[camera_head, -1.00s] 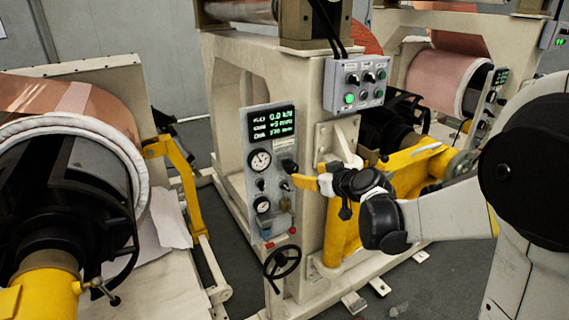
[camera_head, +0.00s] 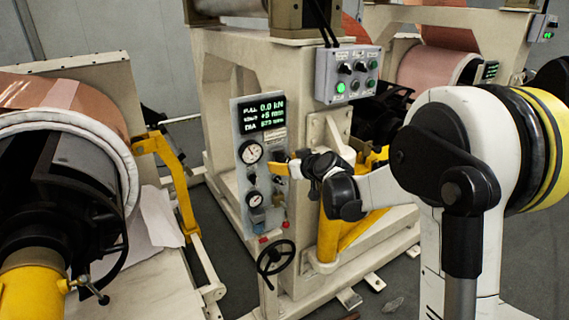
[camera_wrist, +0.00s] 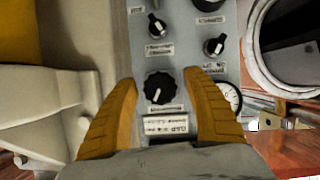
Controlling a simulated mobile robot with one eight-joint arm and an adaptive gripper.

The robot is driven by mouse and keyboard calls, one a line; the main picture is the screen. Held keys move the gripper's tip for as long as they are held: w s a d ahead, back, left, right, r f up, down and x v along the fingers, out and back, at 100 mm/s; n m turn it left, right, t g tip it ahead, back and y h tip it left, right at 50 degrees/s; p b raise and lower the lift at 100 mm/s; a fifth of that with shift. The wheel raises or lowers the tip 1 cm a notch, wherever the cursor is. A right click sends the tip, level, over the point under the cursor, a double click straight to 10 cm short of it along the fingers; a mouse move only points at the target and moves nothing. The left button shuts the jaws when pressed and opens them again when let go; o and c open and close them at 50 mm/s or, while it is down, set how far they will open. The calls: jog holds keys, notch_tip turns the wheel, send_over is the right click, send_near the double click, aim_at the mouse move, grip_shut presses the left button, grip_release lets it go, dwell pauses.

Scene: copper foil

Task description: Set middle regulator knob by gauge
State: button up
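The grey regulator panel (camera_head: 238,180) stands upright on the machine's front, with a lit display (camera_head: 263,117), an upper gauge (camera_head: 250,152) and a lower gauge (camera_head: 254,199). My gripper (camera_head: 273,169) is at the panel's right side, covering part of it. In the wrist view, my gripper (camera_wrist: 160,78) is open, one orange finger on each side of a large black knob (camera_wrist: 160,88). Gaps show on both sides; depth is unclear. The knob's white pointer slants down. Two smaller black knobs (camera_wrist: 157,25) (camera_wrist: 214,46) lie above it in that view. A gauge (camera_wrist: 230,96) is partly behind the right finger.
A black handwheel (camera_head: 276,257) sticks out below the panel. A grey button box (camera_head: 347,75) is above right. A yellow bracket (camera_head: 170,175) and a copper roll (camera_head: 75,95) are to the left. A yellow machine part (camera_head: 328,235) is beside the panel.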

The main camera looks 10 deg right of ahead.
jog(key=c, duration=1.1)
jog(key=shift+o, duration=0.2)
jog(key=shift+n+t+h, duration=0.3)
jog(key=shift+n+h, duration=0.3)
jog(key=shift+n, duration=0.3)
jog(key=shift+n+t+h, duration=0.3)
jog(key=shift+n+h, duration=0.3)
jog(key=shift+n, duration=0.4)
jog(key=o, duration=1.2)
jog(key=shift+c, duration=0.2)
